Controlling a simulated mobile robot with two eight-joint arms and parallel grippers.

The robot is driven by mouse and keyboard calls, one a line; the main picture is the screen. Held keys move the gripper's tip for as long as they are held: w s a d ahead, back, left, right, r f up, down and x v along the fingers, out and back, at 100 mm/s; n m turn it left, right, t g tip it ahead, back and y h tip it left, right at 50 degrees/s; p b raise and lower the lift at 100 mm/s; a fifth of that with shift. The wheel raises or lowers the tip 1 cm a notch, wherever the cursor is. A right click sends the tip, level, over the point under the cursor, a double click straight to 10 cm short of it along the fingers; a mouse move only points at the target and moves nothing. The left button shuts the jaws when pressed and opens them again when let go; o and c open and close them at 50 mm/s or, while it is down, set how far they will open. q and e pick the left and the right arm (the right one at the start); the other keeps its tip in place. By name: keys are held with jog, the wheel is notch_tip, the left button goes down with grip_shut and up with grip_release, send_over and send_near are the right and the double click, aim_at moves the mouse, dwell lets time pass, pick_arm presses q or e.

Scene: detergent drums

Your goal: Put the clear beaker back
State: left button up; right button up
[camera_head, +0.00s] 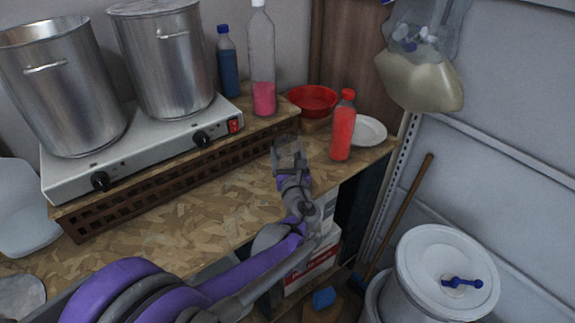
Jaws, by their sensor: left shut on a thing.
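My left gripper (290,168) reaches out over the chipboard bench, near the right end of the raised shelf. It is shut on a small see-through grey thing that looks like the clear beaker (286,146). The beaker is faint against the shelf edge, and I cannot tell whether it touches the bench. My gripper hides part of it. My right gripper is not in view.
A red bottle (342,128), red bowl (312,99) and white plate (369,131) stand right of the beaker. A pink-bottomed clear bottle (262,65), blue bottle (228,65) and hotplate (150,143) with two steel pots are behind. The bench front (185,215) has free room.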

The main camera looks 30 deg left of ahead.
aim_at(288, 163)
pick_arm(q)
jog(key=shift+f, duration=1.75)
jog(key=shift+f+b, duration=0.1)
jog(key=shift+b, duration=0.2)
jog(key=o, duration=1.3)
jog(key=shift+d+r, duration=0.1)
jog(key=shift+r, duration=0.1)
jog(key=v, duration=1.2)
jog(key=shift+f, duration=0.1)
